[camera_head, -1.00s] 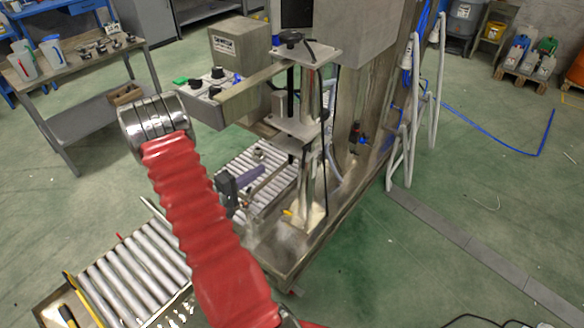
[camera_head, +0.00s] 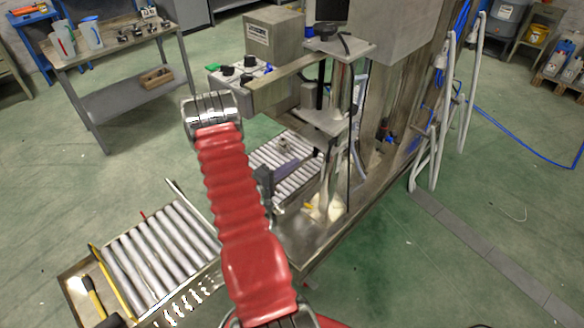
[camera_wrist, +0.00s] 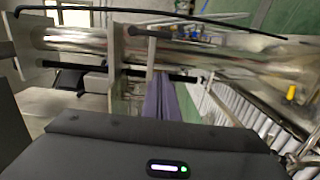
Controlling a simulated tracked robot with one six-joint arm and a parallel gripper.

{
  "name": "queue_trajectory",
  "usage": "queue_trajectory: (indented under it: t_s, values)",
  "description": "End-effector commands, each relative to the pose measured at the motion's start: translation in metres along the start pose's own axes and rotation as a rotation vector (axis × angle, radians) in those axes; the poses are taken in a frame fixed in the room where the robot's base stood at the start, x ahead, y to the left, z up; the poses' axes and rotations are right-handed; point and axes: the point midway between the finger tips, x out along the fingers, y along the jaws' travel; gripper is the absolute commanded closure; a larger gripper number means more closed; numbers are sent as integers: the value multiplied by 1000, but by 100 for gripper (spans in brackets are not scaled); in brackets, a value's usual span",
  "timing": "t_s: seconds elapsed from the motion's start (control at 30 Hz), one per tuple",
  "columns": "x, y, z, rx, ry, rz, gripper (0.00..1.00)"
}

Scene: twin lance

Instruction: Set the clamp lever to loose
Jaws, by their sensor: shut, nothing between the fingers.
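The lance machine's upright column (camera_head: 337,100) stands at the middle of the head view, with plates and a black knob (camera_head: 328,30) on top. My gripper (camera_head: 292,167) is low beside this column, its purple fingers pointing towards it. In the wrist view my shut fingers (camera_wrist: 162,84) end close to a thin grey bar with a short crosspiece (camera_wrist: 151,50), which may be the clamp lever. I cannot tell whether they touch it. No lever marking is readable, and nothing shows between the fingers. The machine's metal column (camera_wrist: 75,40) crosses that tilted view sideways.
Roller conveyors lie at the front left (camera_head: 160,250) and behind my gripper (camera_head: 268,152). A control box (camera_head: 238,80) with black knobs stands left of the column. A side table (camera_head: 125,45) is at the back left. Open green floor lies to the right.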

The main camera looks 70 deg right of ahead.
Motion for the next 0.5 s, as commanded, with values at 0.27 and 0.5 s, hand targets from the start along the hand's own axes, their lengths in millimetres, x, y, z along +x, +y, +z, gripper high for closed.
queue_trajectory:
  t_s: [0.27, 0.5]
  values:
    - [43, 0, 2, 0, -5, 0, 100]
    - [74, 0, 2, 0, -4, 0, 100]
